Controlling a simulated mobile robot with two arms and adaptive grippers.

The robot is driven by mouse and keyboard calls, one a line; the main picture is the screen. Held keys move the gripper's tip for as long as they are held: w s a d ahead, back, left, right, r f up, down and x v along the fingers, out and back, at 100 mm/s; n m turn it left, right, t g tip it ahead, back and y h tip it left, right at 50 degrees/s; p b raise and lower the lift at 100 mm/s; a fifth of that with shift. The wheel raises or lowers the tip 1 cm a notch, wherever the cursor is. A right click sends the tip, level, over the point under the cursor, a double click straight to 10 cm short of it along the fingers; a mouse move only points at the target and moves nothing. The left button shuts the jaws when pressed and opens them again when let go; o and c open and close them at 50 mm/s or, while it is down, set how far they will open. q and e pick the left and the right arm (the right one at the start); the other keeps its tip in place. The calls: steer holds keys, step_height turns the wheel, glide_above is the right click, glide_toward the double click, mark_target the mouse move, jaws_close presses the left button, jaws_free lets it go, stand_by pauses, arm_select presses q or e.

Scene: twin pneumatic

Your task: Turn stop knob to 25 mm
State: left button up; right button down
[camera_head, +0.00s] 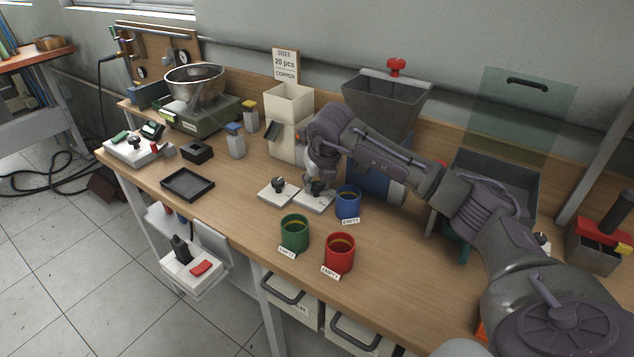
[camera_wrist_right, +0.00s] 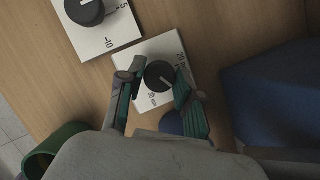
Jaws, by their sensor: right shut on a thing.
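A dark round knob (camera_wrist_right: 160,76) with a white pointer line sits on a square white plate (camera_wrist_right: 146,50) on the bench. In the right wrist view the line runs toward the right finger; the scale marks are partly covered and too small to read surely. My right gripper (camera_wrist_right: 156,84) is shut on this knob, a finger on either side. In the head view my right gripper (camera_head: 318,186) points down at the plate and hides most of the knob. A second dark knob (camera_head: 278,184) on its own white plate (camera_head: 268,195) stands just left. My left gripper is out of view.
A blue cup (camera_head: 347,203) stands close to the right of the plate. A green cup (camera_head: 294,235) and a red cup (camera_head: 339,253) stand in front. A cream dispenser (camera_head: 287,110) and a grey hopper (camera_head: 385,105) stand behind. A black tray (camera_head: 187,184) lies left.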

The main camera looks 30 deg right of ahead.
steer(key=shift+r, duration=0.1)
steer(key=c, duration=0.8)
jaws_free()
steer(key=v, duration=1.2)
